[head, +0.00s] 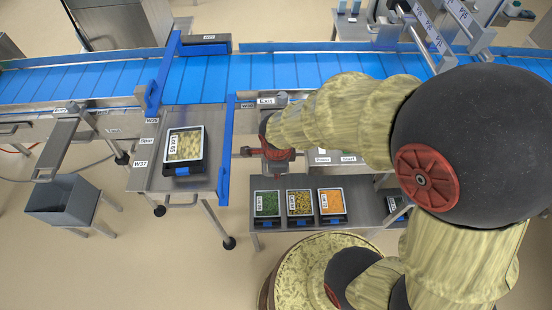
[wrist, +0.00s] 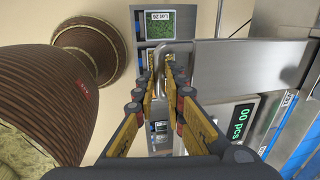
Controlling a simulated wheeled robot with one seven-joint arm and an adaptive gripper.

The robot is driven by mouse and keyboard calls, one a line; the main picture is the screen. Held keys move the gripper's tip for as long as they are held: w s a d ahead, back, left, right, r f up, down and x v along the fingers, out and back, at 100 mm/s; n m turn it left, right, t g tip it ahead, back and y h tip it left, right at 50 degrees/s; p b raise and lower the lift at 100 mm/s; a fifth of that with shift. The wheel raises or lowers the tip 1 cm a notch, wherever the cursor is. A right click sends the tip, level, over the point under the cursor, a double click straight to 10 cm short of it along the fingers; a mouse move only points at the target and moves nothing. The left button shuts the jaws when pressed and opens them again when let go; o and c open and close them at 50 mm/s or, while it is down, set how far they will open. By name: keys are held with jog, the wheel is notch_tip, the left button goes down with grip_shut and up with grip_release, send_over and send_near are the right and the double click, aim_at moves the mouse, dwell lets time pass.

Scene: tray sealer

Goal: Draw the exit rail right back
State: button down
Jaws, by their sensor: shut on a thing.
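The "Exit" label (head: 265,101) is on the steel front just below the blue conveyor in the head view. My gripper (head: 277,165) is below that label, partly hidden by my own arm. In the wrist view my gripper (wrist: 163,75) has its fingers on either side of a bent metal bar handle (wrist: 180,46), shut on it. The handle joins a flat steel panel (wrist: 245,65), which I take to be the exit rail. My arm hides most of it in the head view.
A steel table (head: 145,170) bears a tray (head: 185,146) left of a blue upright rail (head: 225,150). A low shelf (head: 350,190) below my gripper holds several filled trays. A grey bin (head: 62,196) stands at left.

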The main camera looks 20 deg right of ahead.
jog(key=shift+s+f, duration=0.1)
jog(key=shift+s, duration=0.25)
jog(key=c, duration=2.1)
grip_release()
jog(key=shift+s+a, duration=0.15)
jog(key=shift+s, duration=0.05)
jog(key=shift+o, duration=1.3)
jog(key=shift+w, duration=0.1)
notch_tip(320, 180, up, 12)
jog(key=s, duration=0.2)
jog(key=shift+a, duration=0.3)
